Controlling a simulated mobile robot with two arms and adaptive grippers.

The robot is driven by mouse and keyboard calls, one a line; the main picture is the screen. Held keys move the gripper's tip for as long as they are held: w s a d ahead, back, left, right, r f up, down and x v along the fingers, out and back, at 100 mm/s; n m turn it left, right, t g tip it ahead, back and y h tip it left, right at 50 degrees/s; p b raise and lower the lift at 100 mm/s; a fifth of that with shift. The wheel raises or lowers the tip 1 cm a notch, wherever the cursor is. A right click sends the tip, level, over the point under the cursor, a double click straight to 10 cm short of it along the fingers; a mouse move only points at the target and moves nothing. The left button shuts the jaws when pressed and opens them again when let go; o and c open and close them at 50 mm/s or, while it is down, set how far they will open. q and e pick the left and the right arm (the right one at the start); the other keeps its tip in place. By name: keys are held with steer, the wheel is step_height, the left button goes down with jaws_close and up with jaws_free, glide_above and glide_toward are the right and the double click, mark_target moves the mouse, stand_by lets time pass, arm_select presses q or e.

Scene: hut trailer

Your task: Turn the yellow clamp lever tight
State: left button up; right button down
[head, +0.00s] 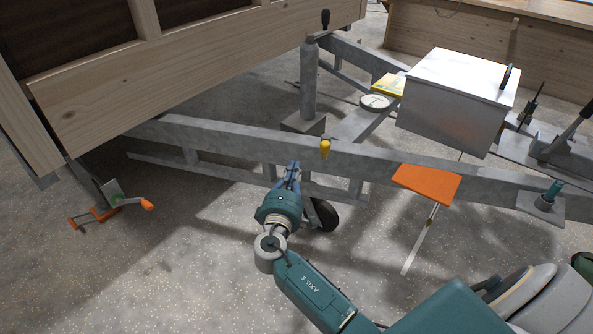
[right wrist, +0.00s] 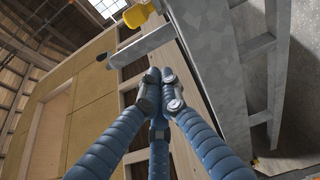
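The yellow clamp lever (head: 325,149) sits on the side of the grey trailer rail, near the middle of the head view. In the right wrist view its yellow knob (right wrist: 138,15) is at the top edge, beside a grey metal bar (right wrist: 146,43). My right gripper (head: 292,168) is in front of the rail, a little left of and below the lever. Its blue fingers (right wrist: 160,76) have their tips together with nothing seen between them, and they are apart from the knob. My left gripper is not in view.
The grey rail (head: 430,172) runs across the scene close behind my gripper. A black wheel (head: 323,215) is below it. An orange plate (head: 427,183) is to the right, and a white box (head: 455,95) is behind. The wooden hut (head: 180,75) stands at upper left.

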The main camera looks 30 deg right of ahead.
mark_target(326, 142)
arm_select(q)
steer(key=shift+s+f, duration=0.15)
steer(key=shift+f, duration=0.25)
arm_select(e)
steer(key=w+d, duration=0.3)
steer(key=d, duration=0.5)
steer(key=shift+w, duration=0.25)
steer(key=shift+s+d, duration=0.1)
steer(key=shift+d, duration=0.05)
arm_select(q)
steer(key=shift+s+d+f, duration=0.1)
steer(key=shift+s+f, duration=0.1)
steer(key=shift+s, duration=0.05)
arm_select(e)
steer(key=shift+s+d+n+t+y, duration=0.3)
steer(key=shift+s+n+t+y, duration=0.1)
steer(key=shift+n+t+y, duration=0.15)
